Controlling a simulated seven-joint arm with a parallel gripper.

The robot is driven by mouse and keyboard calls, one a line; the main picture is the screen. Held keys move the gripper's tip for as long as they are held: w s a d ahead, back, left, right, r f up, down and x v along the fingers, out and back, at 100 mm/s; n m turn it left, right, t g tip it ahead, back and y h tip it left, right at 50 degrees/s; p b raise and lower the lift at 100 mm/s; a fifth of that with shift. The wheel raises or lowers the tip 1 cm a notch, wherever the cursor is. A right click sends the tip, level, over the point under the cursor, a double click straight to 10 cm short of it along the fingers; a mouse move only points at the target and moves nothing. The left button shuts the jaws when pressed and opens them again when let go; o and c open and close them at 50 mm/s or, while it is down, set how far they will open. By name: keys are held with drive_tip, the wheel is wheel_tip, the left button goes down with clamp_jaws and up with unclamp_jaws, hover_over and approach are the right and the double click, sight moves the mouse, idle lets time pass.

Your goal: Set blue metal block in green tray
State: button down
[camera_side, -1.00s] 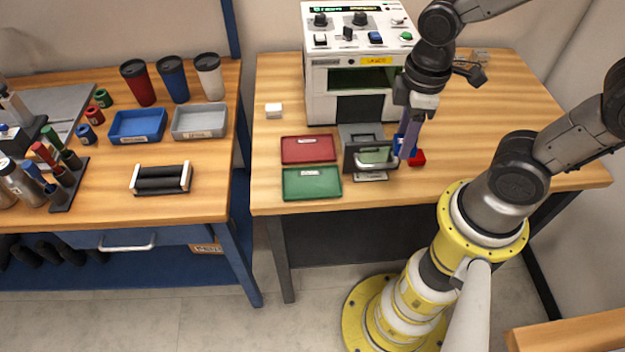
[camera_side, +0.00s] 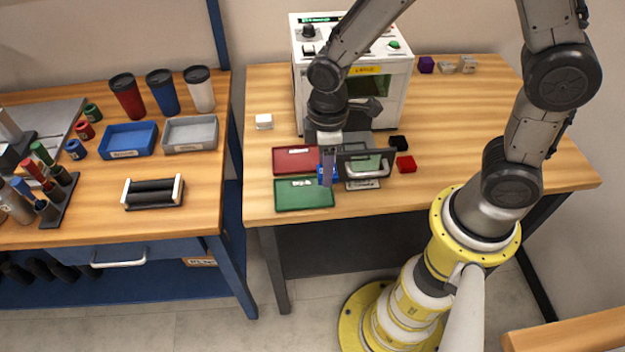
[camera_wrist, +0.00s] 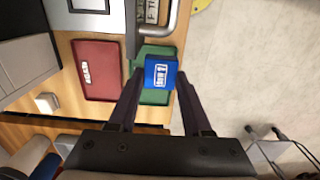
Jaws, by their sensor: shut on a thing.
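The blue metal block (camera_wrist: 160,72) has a white printed mark on its face and is clamped between the fingertips of my gripper (camera_wrist: 153,82). In the side view the blue block (camera_side: 323,172) shows partly behind the fingers of my gripper (camera_side: 327,176). The block is over the right side of the trays. The green tray (camera_side: 300,196) lies flat near the table's front edge and looks empty, with a white label. In the wrist view the green tray (camera_wrist: 154,97) is partly hidden behind the block and fingers. I cannot tell the block's exact height.
A red tray (camera_side: 290,160) lies behind the green one. The machine's open door with a handle (camera_side: 364,165) is close at the right. A red block (camera_side: 406,164) and a black block (camera_side: 398,143) lie beyond it. A white block (camera_side: 264,121) is at the left.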

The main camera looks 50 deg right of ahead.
sight(312, 192)
drive_tip(key=w+f, duration=0.2)
drive_tip(key=f, duration=0.1)
drive_tip(key=shift+w+a, duration=0.2)
drive_tip(key=shift+a, duration=0.15)
drive_tip(key=shift+w+f, duration=0.1)
drive_tip(key=shift+f, duration=1.5)
drive_tip(key=shift+f, duration=0.15)
drive_tip(key=c, duration=0.6)
unclamp_jaws()
